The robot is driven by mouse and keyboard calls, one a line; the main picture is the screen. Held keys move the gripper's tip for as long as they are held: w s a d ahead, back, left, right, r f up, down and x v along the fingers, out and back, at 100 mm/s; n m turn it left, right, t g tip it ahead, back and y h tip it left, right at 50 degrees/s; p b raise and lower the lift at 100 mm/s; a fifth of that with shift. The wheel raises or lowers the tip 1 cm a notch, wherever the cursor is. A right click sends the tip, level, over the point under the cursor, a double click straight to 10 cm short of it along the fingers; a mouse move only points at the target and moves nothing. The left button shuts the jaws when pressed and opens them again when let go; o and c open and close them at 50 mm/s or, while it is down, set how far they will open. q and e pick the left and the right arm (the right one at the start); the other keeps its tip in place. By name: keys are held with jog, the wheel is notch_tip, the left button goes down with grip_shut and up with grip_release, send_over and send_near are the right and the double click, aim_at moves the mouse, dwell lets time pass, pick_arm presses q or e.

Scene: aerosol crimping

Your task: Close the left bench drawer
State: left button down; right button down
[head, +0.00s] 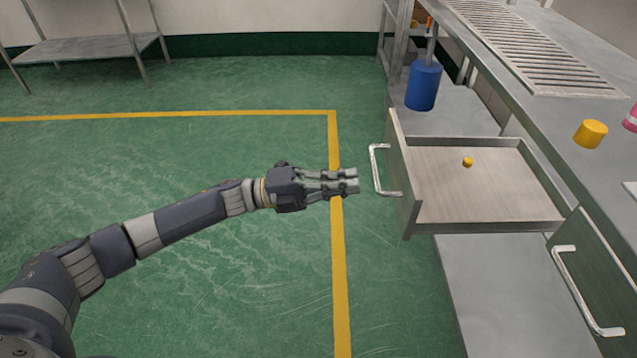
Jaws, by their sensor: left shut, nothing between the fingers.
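The left bench drawer (445,213) is pulled out from the bench, its inside open to view. Its front panel faces left and carries a pale bar handle (378,171). A small yellow-orange piece (467,162) lies on the drawer floor. My left gripper (356,182) is shut and empty. It points right, just left of the handle, with a small gap that looks clear of contact. My right gripper is not in view.
A second drawer front with a handle (588,292) is at the lower right, looking closed. A blue cylinder (423,86) stands on a shelf behind the open drawer. A yellow cylinder (590,134) sits on the bench top (540,110). Green floor (220,265) left of the drawer is clear.

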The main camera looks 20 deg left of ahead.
pick_arm(q)
jog(key=x, duration=0.2)
jog(key=shift+w+d, duration=0.1)
jog(key=shift+d, duration=0.15)
